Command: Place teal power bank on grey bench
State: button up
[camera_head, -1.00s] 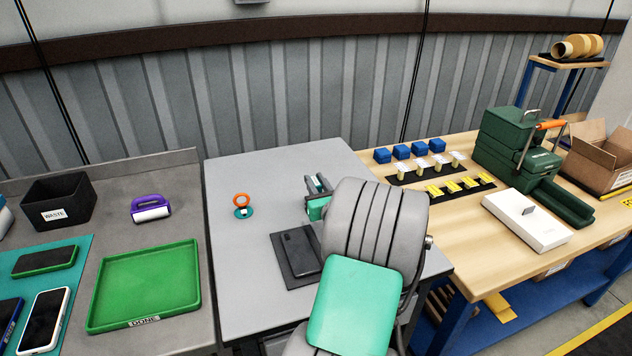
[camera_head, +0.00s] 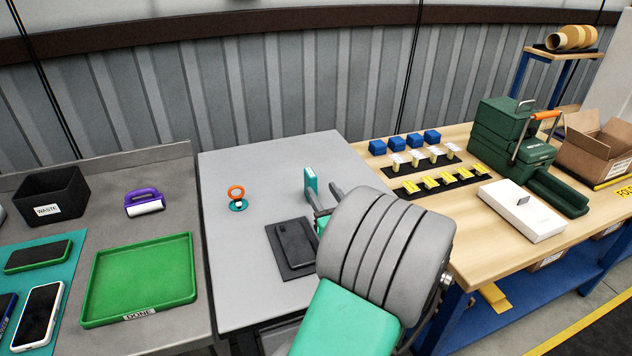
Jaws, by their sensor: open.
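The teal power bank (camera_head: 311,181) stands upright on the grey bench (camera_head: 262,165), towards its back right. My gripper (camera_head: 325,194) is open and empty, low over the bench just in front and to the right of the power bank. Its left finger overlaps the power bank's lower end in the picture, so I cannot tell whether they touch. My own arm hides the bench's front right part.
A black phone on a dark mat (camera_head: 276,240) lies left of my gripper. The wooden table (camera_head: 475,255) on the right holds blue blocks, yellow pieces and a white box (camera_head: 520,211). The bench's back left is clear.

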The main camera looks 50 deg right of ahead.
aim_at(307, 169)
jog(key=shift+o, duration=0.5)
jog(key=shift+v, duration=0.95)
jog(key=p+x, duration=0.6)
jog(key=shift+w+d+f, duration=0.2)
jog(key=shift+d, duration=0.1)
jog(key=shift+w+f+p, duration=0.2)
jog(key=shift+w+p, duration=0.05)
jog(key=shift+p, duration=0.1)
jog(key=p+x, duration=0.1)
jog(key=x, duration=0.3)
jog(key=p+x, duration=0.1)
jog(key=x, duration=0.3)
jog(key=shift+a+f, duration=0.1)
jog(key=shift+f, duration=0.15)
jog(key=shift+s, duration=0.1)
grip_shut()
